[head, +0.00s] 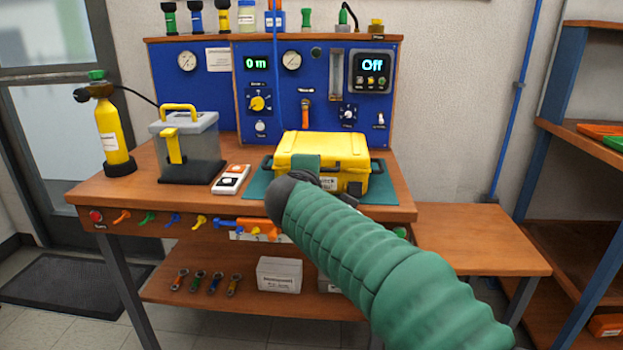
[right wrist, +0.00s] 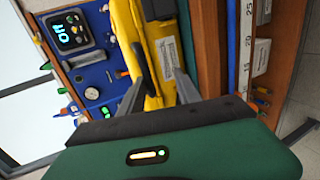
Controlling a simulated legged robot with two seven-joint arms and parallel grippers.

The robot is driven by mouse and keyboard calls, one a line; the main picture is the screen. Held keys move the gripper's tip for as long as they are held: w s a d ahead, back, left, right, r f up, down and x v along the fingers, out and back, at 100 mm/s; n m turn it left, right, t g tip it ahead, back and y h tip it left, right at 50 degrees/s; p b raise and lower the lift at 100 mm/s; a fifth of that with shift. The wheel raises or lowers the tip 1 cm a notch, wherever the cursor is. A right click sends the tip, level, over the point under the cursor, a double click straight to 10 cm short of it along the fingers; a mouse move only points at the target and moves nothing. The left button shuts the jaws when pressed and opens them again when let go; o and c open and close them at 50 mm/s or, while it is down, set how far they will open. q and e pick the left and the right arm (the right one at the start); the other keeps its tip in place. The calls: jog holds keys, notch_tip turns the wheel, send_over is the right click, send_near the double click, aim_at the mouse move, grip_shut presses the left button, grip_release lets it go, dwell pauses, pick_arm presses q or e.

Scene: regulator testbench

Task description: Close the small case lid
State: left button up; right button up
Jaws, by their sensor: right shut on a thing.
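The small yellow case (head: 325,148) sits on a green mat (head: 392,190) at the front right of the bench. Its lid (head: 325,140) looks down on the body; my gripper hides part of its front, so I cannot tell whether the seam is fully closed. My right gripper (head: 312,178) is at the front of the case. In the right wrist view the fingers of my right gripper (right wrist: 160,78) reach to either side of a yellow part of the case (right wrist: 168,60), and they are shut on it. My left gripper is not in view.
A clear box with a yellow handle (head: 200,145), a yellow cylinder (head: 112,135) and a small switch box (head: 231,180) stand left of the case. A blue instrument panel (head: 265,100) rises behind. A lower side table (head: 480,240) is clear at right.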

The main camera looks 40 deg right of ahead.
jog(key=shift+a+f, duration=0.1)
jog(key=b+v, duration=0.2)
jog(key=v, duration=1.4)
jog(key=shift+s+a+r, duration=0.15)
jog(key=shift+s+r, duration=0.1)
